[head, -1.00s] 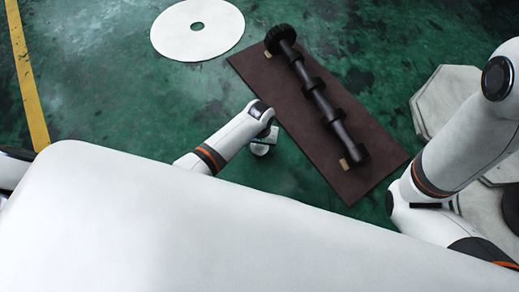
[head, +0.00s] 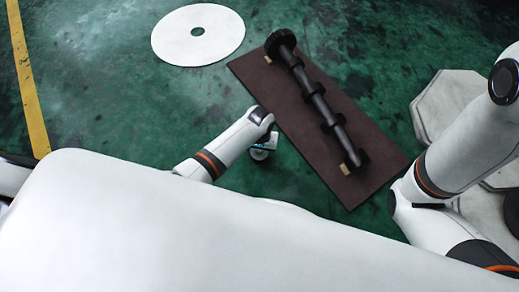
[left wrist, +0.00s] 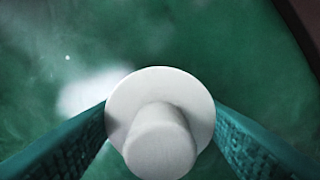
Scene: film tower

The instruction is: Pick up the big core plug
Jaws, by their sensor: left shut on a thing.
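The big core plug (left wrist: 160,135) is a pale round piece with a wide flange and a narrower cylindrical stub. In the left wrist view it sits between the two teal, textured fingers of my left gripper (left wrist: 163,125), which is shut on it. In the head view the left gripper (head: 263,148) hangs over the green floor, just left of the brown mat. There only a small part of the plug (head: 260,154) shows below the wrist. My right arm is at the right edge of the head view, and its gripper is not in view.
A brown mat (head: 262,92) carries a long dark shaft (head: 318,98) with several collars, resting on small tan blocks. A white disc with a centre hole (head: 180,38) lies at the back. Pale octagonal slabs (head: 440,90) are at the right. Green floor is clear at the left.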

